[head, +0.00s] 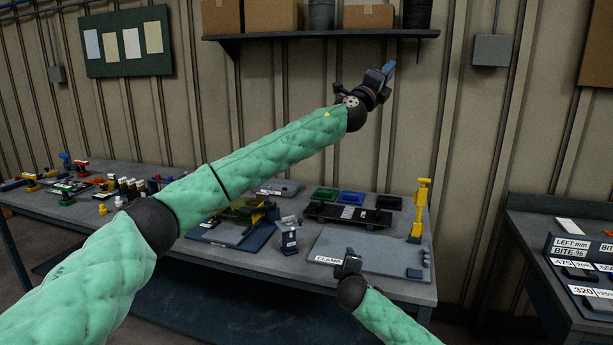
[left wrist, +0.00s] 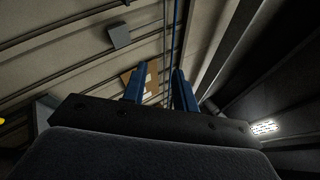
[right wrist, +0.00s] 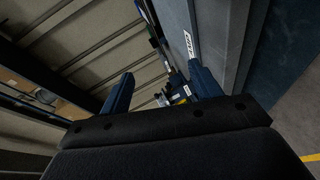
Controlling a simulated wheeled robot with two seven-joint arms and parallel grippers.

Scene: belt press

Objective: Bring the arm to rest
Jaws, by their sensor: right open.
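My left arm, in a green quilted sleeve, stretches up across the head view. Its gripper (head: 388,70) is raised in front of the wall, just below the shelf. In the left wrist view its two blue fingers (left wrist: 160,72) stand a little apart with nothing between them. My right gripper (head: 349,256) is low, over or near the front edge of the bench by the CLAMP label; its exact height cannot be told. In the right wrist view its fingers (right wrist: 160,82) are wide apart and empty.
The bench (head: 300,262) holds a grey plate (head: 375,252), a yellow upright clamp (head: 420,205), a dark press fixture (head: 350,214), colored trays and several small tools at left. A wall shelf (head: 320,35) with boxes hangs above. A second bench (head: 540,265) stands at right.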

